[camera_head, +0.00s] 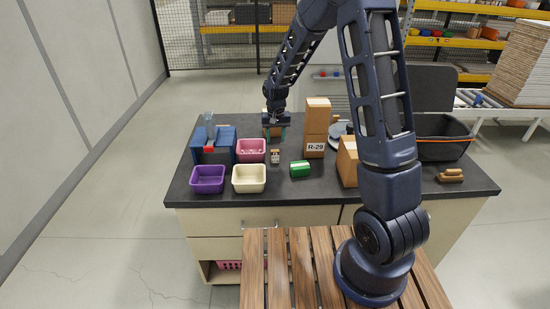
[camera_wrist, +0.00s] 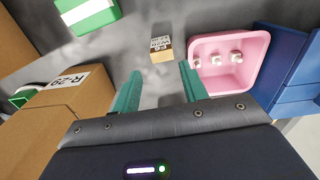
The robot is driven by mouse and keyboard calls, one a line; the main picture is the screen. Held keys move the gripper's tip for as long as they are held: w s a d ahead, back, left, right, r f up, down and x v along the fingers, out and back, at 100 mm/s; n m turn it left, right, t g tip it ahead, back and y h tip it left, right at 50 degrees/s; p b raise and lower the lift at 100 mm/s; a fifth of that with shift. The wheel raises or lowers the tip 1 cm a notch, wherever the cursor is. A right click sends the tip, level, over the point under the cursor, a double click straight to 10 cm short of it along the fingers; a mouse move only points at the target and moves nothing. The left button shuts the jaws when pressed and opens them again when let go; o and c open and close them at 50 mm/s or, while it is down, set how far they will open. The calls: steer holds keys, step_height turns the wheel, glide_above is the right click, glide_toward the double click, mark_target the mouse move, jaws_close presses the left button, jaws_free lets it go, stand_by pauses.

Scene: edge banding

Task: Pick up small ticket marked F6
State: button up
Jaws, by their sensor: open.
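The small ticket marked F6 (camera_wrist: 161,49) is a little tan piece with a pale top and dark print, lying on the dark worktop. It also shows in the head view (camera_head: 275,157), between the pink tray and the green box. My gripper (camera_wrist: 161,73) has two teal fingers spread apart with nothing between them. In the wrist view the ticket shows just beyond the fingertips, roughly centred between them. In the head view my gripper (camera_head: 276,134) hangs behind the ticket, over the back part of the worktop.
A cardboard box marked R-29 (camera_wrist: 50,120) stands left. The green box (camera_head: 300,169), purple tray (camera_head: 207,184) and cream tray (camera_head: 249,184) are nearer the front edge.

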mark_target(275, 151)
steer(key=shift+a+f, duration=0.15)
steer(key=shift+f, duration=4.85)
steer(key=c, duration=0.7)
